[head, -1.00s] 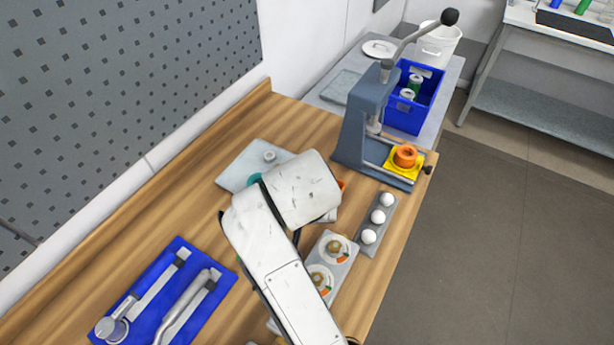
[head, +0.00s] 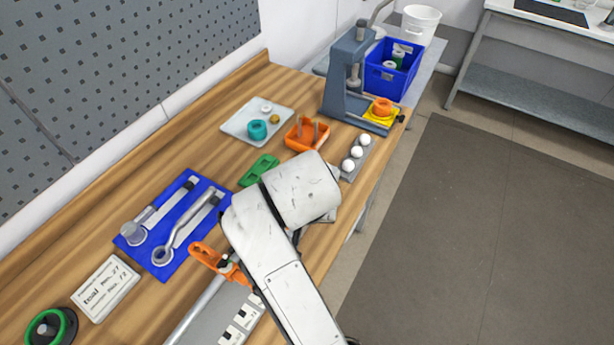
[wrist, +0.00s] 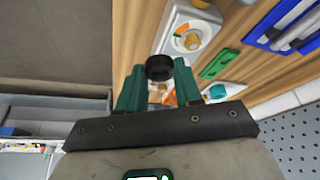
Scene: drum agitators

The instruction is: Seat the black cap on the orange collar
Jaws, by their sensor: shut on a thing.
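The black cap (wrist: 159,68) is a small dark round piece between the green fingertips of my gripper (wrist: 158,79) in the wrist view. My gripper is shut on it and holds it in the air over the bench side. In the head view my forearm hides both gripper and cap. The orange collar (head: 382,106) is a ring on the yellow plate (head: 381,119) at the foot of the grey lever press (head: 345,85), at the upper right of the bench. The cap and the collar are well apart.
An orange bin (head: 306,134), a rack of white balls (head: 356,153) and a pale tray with a teal ring (head: 257,129) stand between my arm and the press. A blue tool mat (head: 174,225) lies left. Open floor (head: 480,220) is at right.

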